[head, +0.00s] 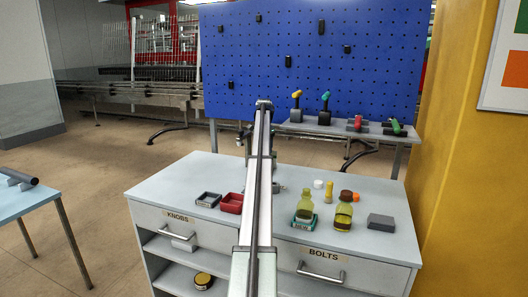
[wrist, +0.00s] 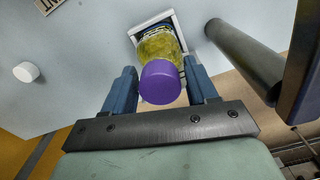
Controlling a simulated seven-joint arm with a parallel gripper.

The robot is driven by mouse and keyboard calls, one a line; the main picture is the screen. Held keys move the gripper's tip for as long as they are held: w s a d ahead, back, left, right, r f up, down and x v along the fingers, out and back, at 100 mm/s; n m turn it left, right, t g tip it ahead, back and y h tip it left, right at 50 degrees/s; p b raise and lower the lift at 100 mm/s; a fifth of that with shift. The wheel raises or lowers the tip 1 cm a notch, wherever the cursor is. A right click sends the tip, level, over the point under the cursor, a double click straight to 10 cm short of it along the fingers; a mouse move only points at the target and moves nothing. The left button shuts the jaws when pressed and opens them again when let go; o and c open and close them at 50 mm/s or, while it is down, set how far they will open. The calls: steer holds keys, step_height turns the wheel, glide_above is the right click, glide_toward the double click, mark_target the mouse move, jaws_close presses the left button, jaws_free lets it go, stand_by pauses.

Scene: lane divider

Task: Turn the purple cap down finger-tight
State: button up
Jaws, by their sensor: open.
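The purple cap (wrist: 160,83) shows in the wrist view, between the two blue fingers of my gripper (wrist: 157,70). It sits over a yellow-green bottle (wrist: 160,46), which stands in a square pale-edged holder (wrist: 138,28). My gripper is open, with one finger on each side of the cap. I cannot tell whether either finger touches it. The cap's threads and seating are hidden from this angle. In the head view my arm hides the purple cap and the gripper's fingertips.
On the cabinet top, a bottle (head: 304,209) stands in a teal holder, beside a brown-capped bottle (head: 343,216) and a grey block (head: 380,222). A red tray (head: 231,204) and grey tray (head: 207,200) lie left of my arm. A white round piece (wrist: 26,72) lies apart.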

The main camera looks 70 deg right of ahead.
steer(key=shift+n, duration=0.6)
steer(key=shift+n, duration=0.8)
steer(key=c, duration=0.7)
steer(key=shift+o, duration=0.2)
steer(key=shift+m, duration=0.9)
steer(key=shift+m, duration=0.8)
